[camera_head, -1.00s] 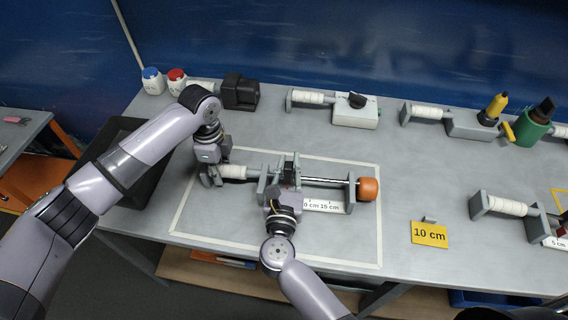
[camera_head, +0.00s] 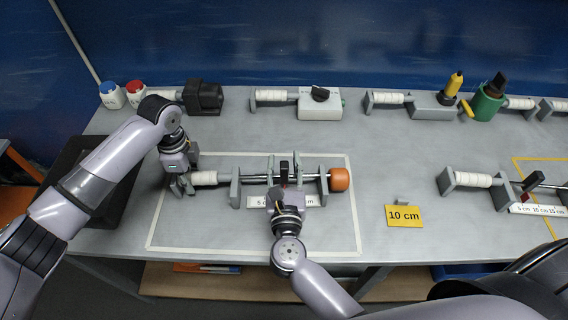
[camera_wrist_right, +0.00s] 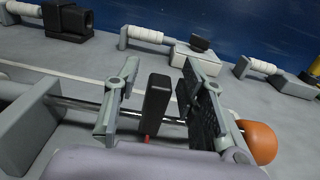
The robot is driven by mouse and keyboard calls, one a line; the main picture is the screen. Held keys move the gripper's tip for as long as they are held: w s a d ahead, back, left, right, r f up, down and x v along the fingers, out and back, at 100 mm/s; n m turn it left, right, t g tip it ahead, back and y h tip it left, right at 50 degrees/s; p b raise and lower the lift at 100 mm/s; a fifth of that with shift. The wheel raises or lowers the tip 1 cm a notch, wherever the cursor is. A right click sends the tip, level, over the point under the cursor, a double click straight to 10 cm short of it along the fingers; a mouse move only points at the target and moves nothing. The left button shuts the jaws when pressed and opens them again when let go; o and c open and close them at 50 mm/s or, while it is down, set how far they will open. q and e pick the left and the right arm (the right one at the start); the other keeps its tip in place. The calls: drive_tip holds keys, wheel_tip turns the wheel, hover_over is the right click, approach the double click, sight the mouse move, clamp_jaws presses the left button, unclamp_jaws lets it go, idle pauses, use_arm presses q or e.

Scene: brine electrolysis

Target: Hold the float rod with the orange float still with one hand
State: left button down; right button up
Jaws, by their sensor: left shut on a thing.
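The float rod unit lies inside the white outline on the table, with a white ribbed cylinder (camera_head: 204,178) at its left end. A steel rod (camera_head: 256,179) runs through grey brackets to the orange float (camera_head: 339,179), which also shows in the right wrist view (camera_wrist_right: 262,143). My left gripper (camera_head: 182,184) is shut on the unit's left end, beside the cylinder; its fingertips partly hide the exact grip. My right gripper (camera_wrist_right: 157,95) is open. Its fingers stand either side of a black upright slider (camera_wrist_right: 156,102) with red at its foot, with gaps visible.
A yellow "10 cm" card (camera_head: 404,216) lies to the right of the unit. A second similar unit (camera_head: 474,181) stands further right. A grey box with a black knob (camera_head: 320,103), a green pot (camera_head: 487,104) and two capped jars line the back. A black tray (camera_head: 75,215) is at left.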

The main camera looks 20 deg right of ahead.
drive_tip(key=v, duration=1.2)
use_arm(q)
drive_tip(key=c, duration=1.2)
unclamp_jaws()
wheel_tip(320, 180, up, 12)
